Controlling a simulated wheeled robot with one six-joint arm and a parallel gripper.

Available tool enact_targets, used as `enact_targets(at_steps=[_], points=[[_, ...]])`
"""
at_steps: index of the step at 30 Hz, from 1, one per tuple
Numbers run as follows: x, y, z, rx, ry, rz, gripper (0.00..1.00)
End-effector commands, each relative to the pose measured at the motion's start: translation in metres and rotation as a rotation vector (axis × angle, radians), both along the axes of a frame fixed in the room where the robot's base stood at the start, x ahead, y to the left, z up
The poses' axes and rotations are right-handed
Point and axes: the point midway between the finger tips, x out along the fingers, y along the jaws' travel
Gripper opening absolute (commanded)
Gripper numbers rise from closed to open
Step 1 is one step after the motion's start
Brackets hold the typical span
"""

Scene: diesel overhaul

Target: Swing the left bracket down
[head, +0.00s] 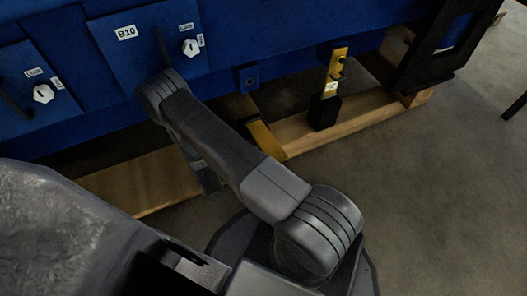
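A yellow bar (265,139), which looks like the left bracket, slants across the wooden beam below a small blue lug (248,77). My arm hides part of its left side, and I cannot tell whether it joins the lug. A second yellow bracket (337,66) stands nearly upright to the right against the blue housing, with a black block (324,112) at its lower end. A dark part that seems to be my gripper (209,181) shows just below my arm, left of the slanted bar. Its fingers are not clear, and no contact with either bracket shows.
The blue housing (290,30) carries a panel marked B10 (148,45) and white lock knobs (190,47). Wooden beams (376,104) lie beneath it. A black frame (425,62) stands at the right. Grey floor (440,200) is clear at lower right.

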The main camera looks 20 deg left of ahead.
Motion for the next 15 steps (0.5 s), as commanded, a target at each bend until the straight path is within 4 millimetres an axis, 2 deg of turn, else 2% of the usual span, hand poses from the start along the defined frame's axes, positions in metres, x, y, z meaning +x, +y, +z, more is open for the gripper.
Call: enact_targets(at_steps=[13, 15], points=[[0.0070, -0.0060, 0.0003, 0.000, 0.000, 0.000, 0.20], [0.0070, -0.0060, 0.0003, 0.000, 0.000, 0.000, 0.06]])
